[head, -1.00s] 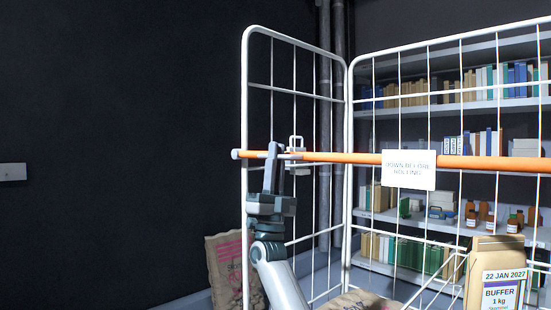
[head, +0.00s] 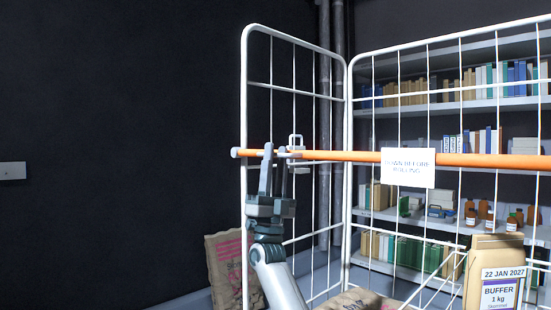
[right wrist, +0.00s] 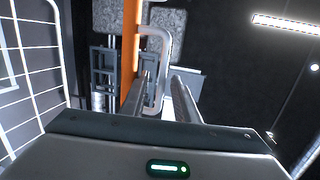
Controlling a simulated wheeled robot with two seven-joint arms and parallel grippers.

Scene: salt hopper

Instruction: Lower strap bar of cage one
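The orange strap bar (head: 340,156) runs level across the front of the white wire cage (head: 346,95), with a grey cap at its left end. A white sign (head: 408,167) hangs from it. A small grey metal loop (head: 296,141) stands at the bar near its left end. My right gripper (head: 275,150) points up at the bar just left of this loop, its two fingers apart. In the right wrist view the bar (right wrist: 130,45) passes left of the fingers, and the grey loop (right wrist: 167,60) reaches down toward the gap between them. Contact cannot be told. My left gripper is not in view.
A brown sack (head: 228,262) stands low behind my right arm. A buffer bag (head: 497,265) stands at the lower right, inside or before the cage. Shelves (head: 450,108) with books and bottles are behind the mesh. The dark wall at left is clear, apart from a switch plate (head: 12,171).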

